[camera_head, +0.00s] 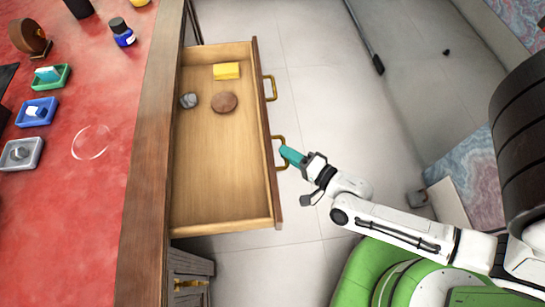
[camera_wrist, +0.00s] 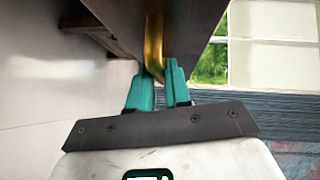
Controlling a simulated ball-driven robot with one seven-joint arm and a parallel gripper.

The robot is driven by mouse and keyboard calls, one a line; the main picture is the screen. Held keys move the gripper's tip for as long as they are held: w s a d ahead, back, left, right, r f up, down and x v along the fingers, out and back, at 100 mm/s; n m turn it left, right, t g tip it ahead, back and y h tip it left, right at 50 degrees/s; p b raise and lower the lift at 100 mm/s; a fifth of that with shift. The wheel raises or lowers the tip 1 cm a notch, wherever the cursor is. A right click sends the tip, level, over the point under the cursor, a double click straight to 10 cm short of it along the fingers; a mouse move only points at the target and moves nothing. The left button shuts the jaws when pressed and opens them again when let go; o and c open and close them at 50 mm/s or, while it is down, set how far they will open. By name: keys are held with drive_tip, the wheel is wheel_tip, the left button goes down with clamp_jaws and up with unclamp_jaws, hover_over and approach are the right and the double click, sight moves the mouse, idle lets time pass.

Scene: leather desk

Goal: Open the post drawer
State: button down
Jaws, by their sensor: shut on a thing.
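The post drawer (camera_head: 215,175) stands pulled out from the desk in the head view, its wooden inside showing. It holds a yellow block (camera_head: 227,71), a round brown thing (camera_head: 224,103) and a small grey thing (camera_head: 189,100). Two brass handles are on its front; the far handle (camera_head: 271,88) is free. My gripper (camera_head: 285,152) is at the near handle (camera_head: 279,140), its teal fingers shut on it. In the wrist view the fingers (camera_wrist: 161,82) close around the brass handle (camera_wrist: 154,45), below the dark drawer front (camera_wrist: 190,25).
The red leather desk top (camera_head: 75,215) carries a green tray (camera_head: 50,77), a blue tray (camera_head: 37,112), a grey tray (camera_head: 21,153) and a blue ink bottle (camera_head: 122,34). Another brass handle (camera_head: 188,284) shows below the drawer. The tiled floor (camera_head: 335,75) beyond the drawer front is mostly clear.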

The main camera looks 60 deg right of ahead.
drive_tip(key=shift+s+d, duration=0.3)
drive_tip(key=shift+s, duration=0.25)
drive_tip(key=c, duration=1.1)
unclamp_jaws()
drive_tip(key=shift+c, duration=0.2)
drive_tip(key=v, duration=1)
drive_tip(key=shift+s, duration=0.35)
drive_tip(key=shift+a, duration=0.1)
